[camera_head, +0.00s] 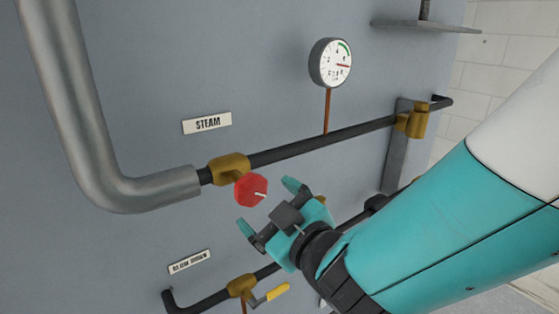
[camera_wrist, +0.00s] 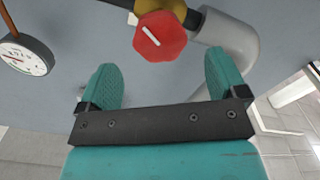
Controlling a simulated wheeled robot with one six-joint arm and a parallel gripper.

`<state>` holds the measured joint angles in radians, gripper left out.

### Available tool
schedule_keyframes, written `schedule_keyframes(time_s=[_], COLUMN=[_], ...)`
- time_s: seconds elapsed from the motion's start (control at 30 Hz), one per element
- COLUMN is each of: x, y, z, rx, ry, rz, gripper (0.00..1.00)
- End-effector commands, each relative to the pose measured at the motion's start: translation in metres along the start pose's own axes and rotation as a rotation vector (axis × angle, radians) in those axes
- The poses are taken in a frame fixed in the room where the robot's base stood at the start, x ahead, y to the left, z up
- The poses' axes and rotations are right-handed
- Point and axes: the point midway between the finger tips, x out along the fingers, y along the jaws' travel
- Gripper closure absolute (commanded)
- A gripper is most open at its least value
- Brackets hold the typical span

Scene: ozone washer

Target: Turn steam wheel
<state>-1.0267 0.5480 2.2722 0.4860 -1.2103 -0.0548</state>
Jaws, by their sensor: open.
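The steam wheel is a red faceted knob (camera_head: 251,190) with a white line on its face. It sits on a brass valve (camera_head: 228,168) on the dark pipe, below the "STEAM" label (camera_head: 207,123). My gripper (camera_head: 265,207) is open and empty, close to the wheel at its lower right in the head view. In the wrist view the wheel (camera_wrist: 160,36) lies beyond the fingertips of my gripper (camera_wrist: 167,75), between them sideways and slightly left of the middle. The fingers appear apart from the wheel.
A pressure gauge (camera_head: 330,63) stands above the pipe. A thick grey pipe (camera_head: 97,160) bends in from the left. Below are a second labelled pipe and a yellow-handled valve (camera_head: 272,294). A brass fitting (camera_head: 412,120) is at right. The grey panel (camera_head: 180,60) is flat behind.

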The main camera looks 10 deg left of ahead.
Motion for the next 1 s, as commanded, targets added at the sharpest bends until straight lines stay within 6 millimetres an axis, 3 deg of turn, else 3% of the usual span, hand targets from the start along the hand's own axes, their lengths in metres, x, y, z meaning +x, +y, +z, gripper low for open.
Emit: schedule_keyframes(time_s=[0.2, 0.4, 0.83, 1.0], x=[0.043, 0.071, 0.081, 0.081], y=[0.004, 0.002, 0.0, 0.0], z=[-0.006, -0.003, 0.0, 0.0], rx=[0.002, 0.002, 0.0, 0.001], ry=[-0.002, 0.0, 0.001, 0.001], rz=[0.001, 0.001, 0.0, 0.0], gripper=[0.09, 0.09, 0.09, 0.48])
